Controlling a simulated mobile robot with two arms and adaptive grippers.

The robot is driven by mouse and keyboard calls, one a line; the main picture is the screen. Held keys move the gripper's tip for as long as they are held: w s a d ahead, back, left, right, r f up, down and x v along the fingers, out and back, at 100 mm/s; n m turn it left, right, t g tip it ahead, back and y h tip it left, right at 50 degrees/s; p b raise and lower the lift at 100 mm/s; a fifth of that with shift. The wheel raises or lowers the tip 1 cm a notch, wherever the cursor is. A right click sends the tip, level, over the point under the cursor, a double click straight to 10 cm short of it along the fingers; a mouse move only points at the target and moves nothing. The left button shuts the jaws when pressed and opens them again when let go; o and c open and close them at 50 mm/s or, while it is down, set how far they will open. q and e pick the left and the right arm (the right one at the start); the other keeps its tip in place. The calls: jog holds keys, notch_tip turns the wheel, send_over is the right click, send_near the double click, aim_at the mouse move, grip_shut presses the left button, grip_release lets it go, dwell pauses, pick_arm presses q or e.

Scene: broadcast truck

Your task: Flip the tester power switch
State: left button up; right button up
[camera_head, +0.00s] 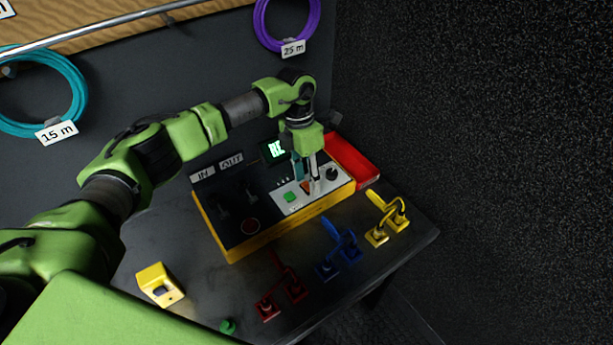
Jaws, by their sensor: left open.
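The tester (232,241) is a black box with a yellow edge on the dark table. Its pale control panel (284,206) carries a green button, a black knob and small markings. A lit display (274,150) shows green characters behind the panel, partly hidden by my arm. My left gripper (307,187) points down over the panel, open, with its fingertips close to the surface. A small orange-red part (306,186), possibly the power switch, shows between the fingers. I cannot tell whether the fingers touch it. My right gripper is out of view.
A red tray (353,157) adjoins the tester's far right side. Red (283,287), blue (340,250) and yellow (389,218) cabled connectors stand along the front. A yellow block (160,284) sits at left. Teal (78,98) and purple (262,25) cable coils hang behind.

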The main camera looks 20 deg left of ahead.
pick_arm(q)
jog(key=c, duration=1.1)
jog(key=shift+s+d+t+y, duration=0.2)
jog(key=shift+t+y, duration=0.3)
jog(key=shift+s+d+f+t+y+b, duration=0.1)
jog(key=shift+d+t+y+b, duration=0.1)
jog(key=shift+t+y+b, duration=0.35)
jog(key=shift+y, duration=0.45)
jog(key=o, duration=1.1)
